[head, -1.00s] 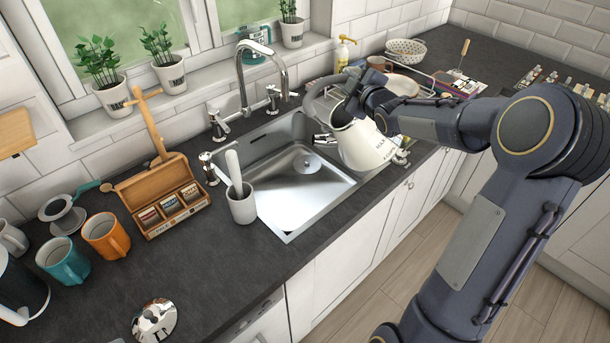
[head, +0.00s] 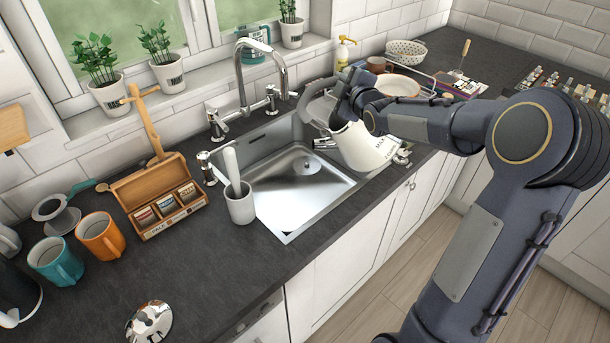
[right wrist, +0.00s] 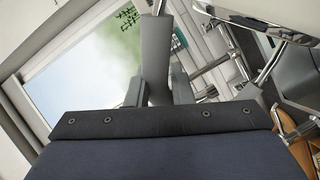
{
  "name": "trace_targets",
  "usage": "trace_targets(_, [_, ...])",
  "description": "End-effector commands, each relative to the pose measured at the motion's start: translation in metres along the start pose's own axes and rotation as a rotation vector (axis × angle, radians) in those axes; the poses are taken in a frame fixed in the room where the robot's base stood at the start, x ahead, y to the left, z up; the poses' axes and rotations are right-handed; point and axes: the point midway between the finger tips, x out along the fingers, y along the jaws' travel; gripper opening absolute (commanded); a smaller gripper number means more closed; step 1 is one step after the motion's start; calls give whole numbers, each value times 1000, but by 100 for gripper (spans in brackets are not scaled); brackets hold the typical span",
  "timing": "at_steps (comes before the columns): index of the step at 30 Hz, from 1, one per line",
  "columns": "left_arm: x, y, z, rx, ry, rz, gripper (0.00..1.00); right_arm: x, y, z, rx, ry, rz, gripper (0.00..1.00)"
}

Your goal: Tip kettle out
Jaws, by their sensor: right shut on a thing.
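The cream kettle (head: 362,148) with dark lettering hangs at the right end of the steel sink (head: 295,222), partly over its rim, and looks tilted. My right gripper (head: 343,100) is shut on its grey handle (head: 318,103). In the right wrist view the handle (right wrist: 156,60) stands between the fingers, and a pale curved surface with a bright rim, likely the kettle body (right wrist: 265,15), shows at the top right. My arm hides part of the kettle. I cannot make out any water coming from it. My left gripper is not in view.
A chrome tap (head: 262,75) rises behind the sink. A grey cup (head: 240,207) with a white-handled tool stands at its left rim. A wooden tea box (head: 165,222), mugs (head: 100,238) and a shiny metal piece (head: 150,322) are further left. A dish rack (head: 400,85) is behind my arm.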

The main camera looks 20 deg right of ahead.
Motion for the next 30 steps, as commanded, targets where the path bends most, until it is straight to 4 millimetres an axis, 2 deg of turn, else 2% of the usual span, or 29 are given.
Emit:
trace_targets(16, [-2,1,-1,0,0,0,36,4,-11,-12,-88,-8,6,0])
trace_targets(30, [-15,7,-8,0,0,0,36,6,-20,-22,-161,-23,2,0])
